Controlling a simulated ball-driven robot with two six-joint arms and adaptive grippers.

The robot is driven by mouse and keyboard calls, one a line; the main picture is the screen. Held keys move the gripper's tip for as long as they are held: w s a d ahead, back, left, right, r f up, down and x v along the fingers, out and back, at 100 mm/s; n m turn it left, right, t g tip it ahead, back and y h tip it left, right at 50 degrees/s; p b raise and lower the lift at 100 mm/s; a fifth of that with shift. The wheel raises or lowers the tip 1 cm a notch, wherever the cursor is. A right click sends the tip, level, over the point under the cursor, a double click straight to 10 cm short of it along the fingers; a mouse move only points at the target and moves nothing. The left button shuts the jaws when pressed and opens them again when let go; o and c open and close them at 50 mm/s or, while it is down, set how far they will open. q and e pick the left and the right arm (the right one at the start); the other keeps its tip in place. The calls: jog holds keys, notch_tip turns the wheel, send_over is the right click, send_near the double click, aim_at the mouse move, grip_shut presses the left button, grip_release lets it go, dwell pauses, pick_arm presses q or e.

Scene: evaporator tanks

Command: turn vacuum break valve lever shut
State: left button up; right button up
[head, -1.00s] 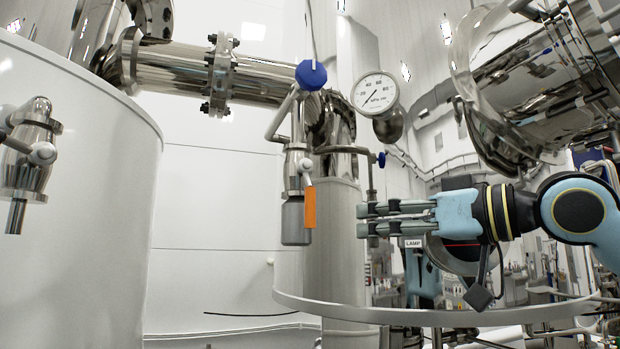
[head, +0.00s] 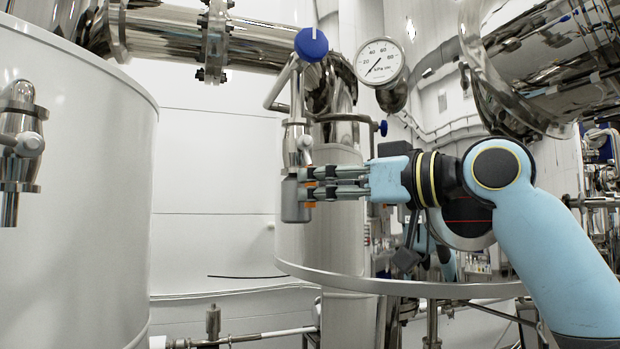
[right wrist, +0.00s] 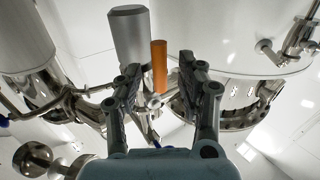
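The vacuum break valve (head: 297,138) hangs below a thin bent pipe in the head view, with a grey cylinder (head: 291,205) at its lower end. Its orange lever (head: 310,206) points down and is mostly hidden behind my right gripper's fingers. My right gripper (head: 303,183) reaches in from the right, level with the lever. In the right wrist view the orange lever (right wrist: 159,66) stands between the two separated fingers of my right gripper (right wrist: 159,72). There is a visible gap on each side of it, and the grey cylinder (right wrist: 130,36) is beside it. My left gripper is not in view.
A dial gauge (head: 380,61) and a blue round knob (head: 311,44) are above my right gripper. A large white tank (head: 80,180) fills the left. A metal rim (head: 400,287) curves below. The space between the white tank and the valve is clear.

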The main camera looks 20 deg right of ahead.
jog(key=shift+p+x, duration=0.3)
jog(key=shift+x, duration=1)
grip_shut()
jog(key=shift+w+a+f, duration=0.1)
jog(key=shift+w, duration=0.05)
